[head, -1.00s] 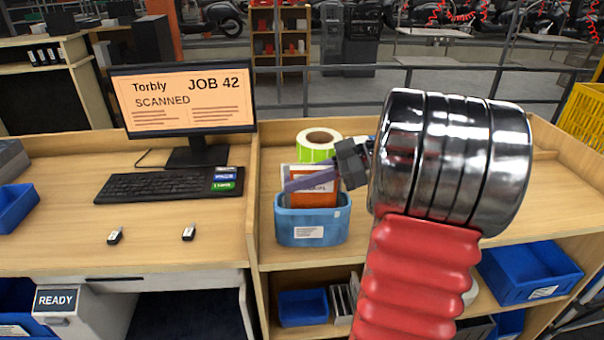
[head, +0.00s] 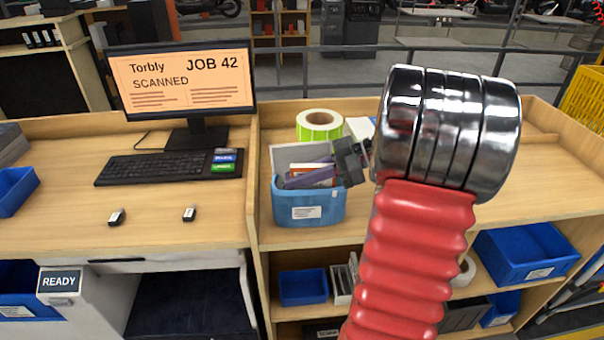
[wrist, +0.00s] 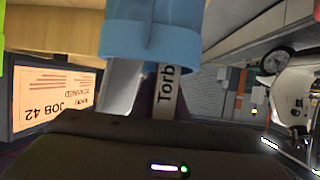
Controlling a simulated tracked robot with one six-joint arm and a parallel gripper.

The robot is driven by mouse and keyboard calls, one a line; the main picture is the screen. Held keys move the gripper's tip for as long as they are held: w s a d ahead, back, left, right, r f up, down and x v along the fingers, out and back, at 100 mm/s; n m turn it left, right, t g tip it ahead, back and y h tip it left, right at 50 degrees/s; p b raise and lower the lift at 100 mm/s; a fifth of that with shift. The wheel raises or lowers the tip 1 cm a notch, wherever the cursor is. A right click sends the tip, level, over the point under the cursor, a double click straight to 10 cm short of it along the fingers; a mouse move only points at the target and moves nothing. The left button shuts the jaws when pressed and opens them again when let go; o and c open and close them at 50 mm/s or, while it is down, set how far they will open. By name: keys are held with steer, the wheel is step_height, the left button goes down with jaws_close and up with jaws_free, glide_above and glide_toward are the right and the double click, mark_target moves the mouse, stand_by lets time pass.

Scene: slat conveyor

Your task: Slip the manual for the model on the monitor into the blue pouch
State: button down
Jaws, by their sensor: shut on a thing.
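The monitor (head: 185,85) reads "Torbly", "JOB 42" and "SCANNED". The blue pouch (head: 335,208) stands on the bench right of the keyboard, with a white label on its front. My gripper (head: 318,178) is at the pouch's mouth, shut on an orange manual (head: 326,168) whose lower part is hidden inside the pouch. In the wrist view, a pale strip reading "Torb" (wrist: 167,90) runs from my jaws to the blue pouch (wrist: 150,40); the rest of the word is hidden. A grey sheet (head: 288,156) stands upright in the pouch behind the manual.
A green-and-white label roll (head: 319,124) stands behind the pouch. A raised divider (head: 254,150) separates the keyboard (head: 165,167) side. Blue bins (head: 303,287) sit on the shelf below. The bench right of my arm is largely clear.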

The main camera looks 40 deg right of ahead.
steer(key=c, duration=1.7)
jaws_free()
steer(key=shift+o, duration=0.2)
steer(key=shift+r, duration=0.15)
steer(key=shift+w+r, duration=0.1)
steer(key=shift+r, duration=3.75)
